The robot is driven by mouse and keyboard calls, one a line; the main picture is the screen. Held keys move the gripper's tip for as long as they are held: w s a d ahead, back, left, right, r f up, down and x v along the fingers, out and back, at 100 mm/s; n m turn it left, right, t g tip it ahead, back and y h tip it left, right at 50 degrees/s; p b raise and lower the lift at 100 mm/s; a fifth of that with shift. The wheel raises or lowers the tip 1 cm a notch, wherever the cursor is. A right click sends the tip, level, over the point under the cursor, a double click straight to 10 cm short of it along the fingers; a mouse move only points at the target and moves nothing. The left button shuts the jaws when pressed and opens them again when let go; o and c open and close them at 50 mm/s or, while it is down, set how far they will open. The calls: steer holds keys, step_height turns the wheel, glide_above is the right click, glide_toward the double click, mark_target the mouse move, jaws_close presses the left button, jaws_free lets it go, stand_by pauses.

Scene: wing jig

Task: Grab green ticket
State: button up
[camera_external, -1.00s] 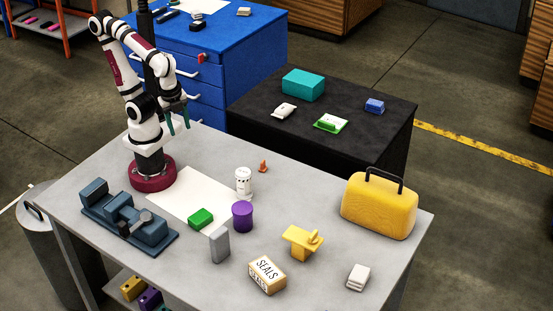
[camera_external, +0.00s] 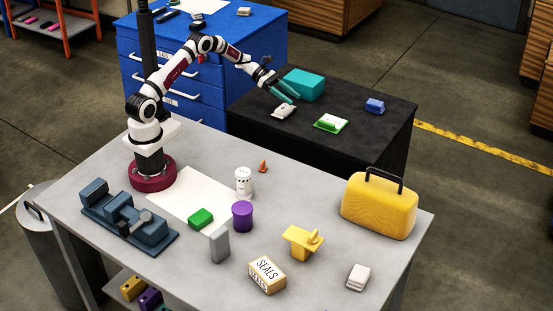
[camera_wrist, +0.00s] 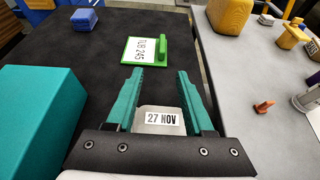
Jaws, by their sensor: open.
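The green ticket (camera_external: 330,124) lies on the black table, a flat green-edged piece with a white face and a raised green bar along one side. In the wrist view the green ticket (camera_wrist: 142,51) lies beyond my fingertips, its white face reading "TUB 245". My gripper (camera_external: 289,94) is above the black table, left of the ticket and apart from it. In the wrist view my gripper (camera_wrist: 160,74) has its two teal fingers spread, with nothing held. A white item labelled "27 NOV" (camera_wrist: 161,119) shows between and below the fingers.
On the black table (camera_external: 262,112), a teal box (camera_external: 303,84) stands close behind my gripper, and a blue block (camera_external: 374,106) lies right of the ticket. The white item (camera_external: 283,111) lies near my fingertips. The grey workbench holds a yellow case (camera_external: 379,207) and an orange cone (camera_external: 263,167).

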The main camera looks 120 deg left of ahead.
mark_target(322, 121)
steer(key=x, duration=1.5)
steer(key=shift+w+d+r, duration=0.1)
steer(key=shift+w+d, duration=0.15)
steer(key=shift+w, duration=0.05)
jaws_close()
